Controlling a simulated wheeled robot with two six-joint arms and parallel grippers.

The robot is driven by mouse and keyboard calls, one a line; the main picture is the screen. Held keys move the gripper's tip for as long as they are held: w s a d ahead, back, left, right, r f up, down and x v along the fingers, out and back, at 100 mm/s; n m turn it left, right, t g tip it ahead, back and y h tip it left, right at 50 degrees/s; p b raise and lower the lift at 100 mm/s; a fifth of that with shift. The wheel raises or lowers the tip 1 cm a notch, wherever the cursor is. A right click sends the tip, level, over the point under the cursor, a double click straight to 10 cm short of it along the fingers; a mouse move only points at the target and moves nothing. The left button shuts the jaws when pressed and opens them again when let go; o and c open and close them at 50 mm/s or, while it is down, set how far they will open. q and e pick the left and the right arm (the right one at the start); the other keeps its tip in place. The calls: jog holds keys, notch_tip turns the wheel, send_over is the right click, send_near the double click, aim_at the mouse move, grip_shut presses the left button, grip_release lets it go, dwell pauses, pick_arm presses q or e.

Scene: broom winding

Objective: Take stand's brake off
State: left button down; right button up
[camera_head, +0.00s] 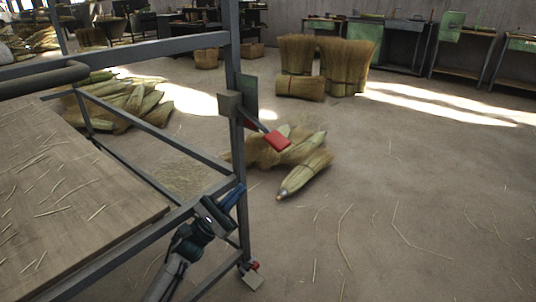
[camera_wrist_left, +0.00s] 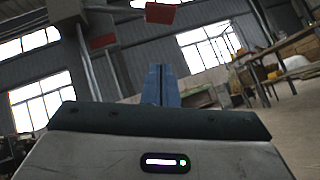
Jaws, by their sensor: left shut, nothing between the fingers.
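The stand is a grey metal frame (camera_head: 234,70) with a wooden top (camera_head: 75,200). A lever with a red pad (camera_head: 277,140) sticks out from a block on its front post, angled down to the right. The red pad also shows at the top of the left wrist view (camera_wrist_left: 160,13). A caster with a small red part (camera_head: 252,266) is at the foot of the post; I cannot tell which red part is the brake. My left gripper (camera_head: 238,194) is beside the post, below the lever and apart from it. Its blue fingers (camera_wrist_left: 161,86) are shut and empty. My right gripper is not in view.
Loose broom bundles (camera_head: 290,150) lie on the floor behind the post. Upright bundles (camera_head: 345,65) stand farther back. Workbenches (camera_head: 400,45) line the wall. The floor at the right is mostly open, with scattered straws. The stand's rails border my left arm.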

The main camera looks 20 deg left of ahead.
pick_arm(q)
jog(key=shift+w, duration=0.15)
jog(key=p, duration=0.1)
send_near(277, 140)
jog(key=w+d+r, duration=0.2)
jog(key=w+d, duration=0.1)
jog(key=w, duration=0.2)
jog(key=shift+d+r, duration=0.15)
jog(key=shift+r, duration=0.15)
jog(key=shift+s+r, duration=0.1)
dwell(0.3)
